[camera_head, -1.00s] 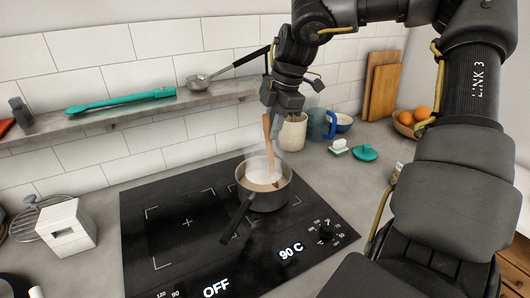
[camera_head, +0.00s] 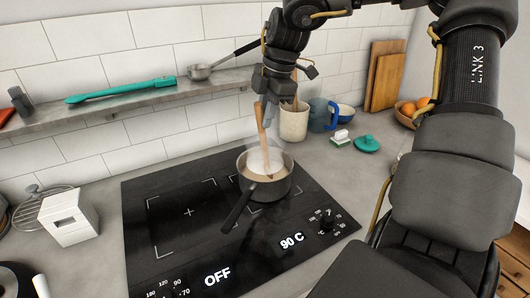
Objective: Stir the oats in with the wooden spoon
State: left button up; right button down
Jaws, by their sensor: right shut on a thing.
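The wooden spoon (camera_head: 262,128) stands tilted in the pot (camera_head: 272,187), its lower end in the pale, steaming contents (camera_head: 264,163). My right gripper (camera_head: 265,100) is above the pot and shut on the upper part of the spoon's handle. The spoon's bowl is hidden in the contents. I cannot make out separate oats. The pot sits on the right side of the black hob (camera_head: 190,250), its dark handle pointing to the front left. My left gripper is not in view.
A cream crock (camera_head: 294,122) and a blue mug (camera_head: 322,115) stand behind the pot. A white box (camera_head: 69,217) is left of the hob. The shelf (camera_head: 130,113) holds a teal utensil (camera_head: 120,90) and a small pan (camera_head: 200,72). The hob's left side is clear.

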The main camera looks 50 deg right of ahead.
jog(key=shift+w+a+r, duration=0.15)
jog(key=shift+w+a, duration=0.2)
jog(key=shift+a, duration=0.15)
jog(key=shift+r, duration=0.1)
jog(key=r+p, duration=0.1)
jog(key=r, duration=0.1)
jog(key=a+r+p, duration=0.1)
jog(key=r+p, duration=0.1)
jog(key=r, duration=0.1)
jog(key=r+p, duration=0.1)
jog(key=r, duration=0.1)
jog(key=shift+s+a+r, duration=0.15)
jog(key=shift+s+a, duration=0.15)
jog(key=shift+s, duration=0.05)
jog(key=shift+s+a+r+p, duration=0.1)
jog(key=shift+a+r+p, duration=0.1)
jog(key=shift+r+p, duration=0.3)
jog(key=shift+r+p, duration=1.35)
jog(key=shift+r, duration=0.65)
